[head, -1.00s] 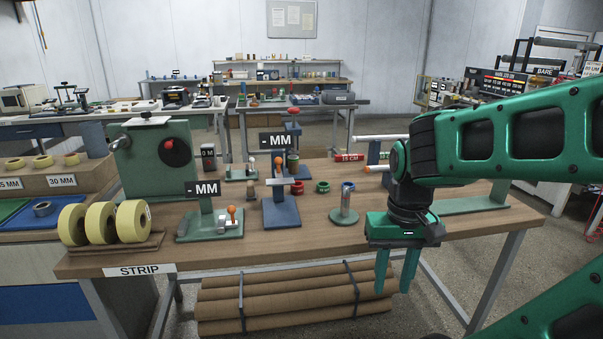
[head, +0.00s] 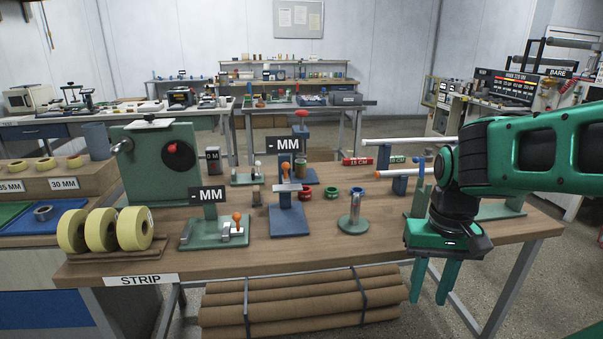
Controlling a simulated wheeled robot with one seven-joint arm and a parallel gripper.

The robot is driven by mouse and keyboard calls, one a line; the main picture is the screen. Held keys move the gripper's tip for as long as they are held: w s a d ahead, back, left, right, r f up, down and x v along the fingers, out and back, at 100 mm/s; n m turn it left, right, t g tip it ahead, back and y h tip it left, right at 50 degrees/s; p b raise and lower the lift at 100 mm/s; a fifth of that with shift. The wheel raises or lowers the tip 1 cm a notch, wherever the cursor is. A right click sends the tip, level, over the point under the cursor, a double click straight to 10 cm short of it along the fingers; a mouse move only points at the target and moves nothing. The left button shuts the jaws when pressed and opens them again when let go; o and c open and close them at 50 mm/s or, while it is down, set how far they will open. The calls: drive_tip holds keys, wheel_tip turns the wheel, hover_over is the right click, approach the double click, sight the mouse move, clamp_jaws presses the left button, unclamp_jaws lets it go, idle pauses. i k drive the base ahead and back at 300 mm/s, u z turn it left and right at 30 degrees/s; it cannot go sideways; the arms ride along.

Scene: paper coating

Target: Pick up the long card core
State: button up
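My gripper (head: 431,298) hangs fingers down in front of the table's front edge, at the right. Its two green fingers are apart with nothing between them. Long brown card tubes (head: 290,301) lie strapped in a bundle under the table, left of my gripper. I cannot tell for certain which of these is the long card core. My gripper touches none of them.
The wooden table (head: 330,243) carries a green machine (head: 157,165), yellow tape rolls (head: 133,226), a green stand (head: 215,230), a blue stand (head: 287,215) and a metal post (head: 354,212). White rods (head: 415,141) lie on supports near my arm. The table's front middle is bare.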

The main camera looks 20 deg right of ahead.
sight(300, 171)
drive_tip(key=i, duration=0.95)
drive_tip(key=u, duration=0.05)
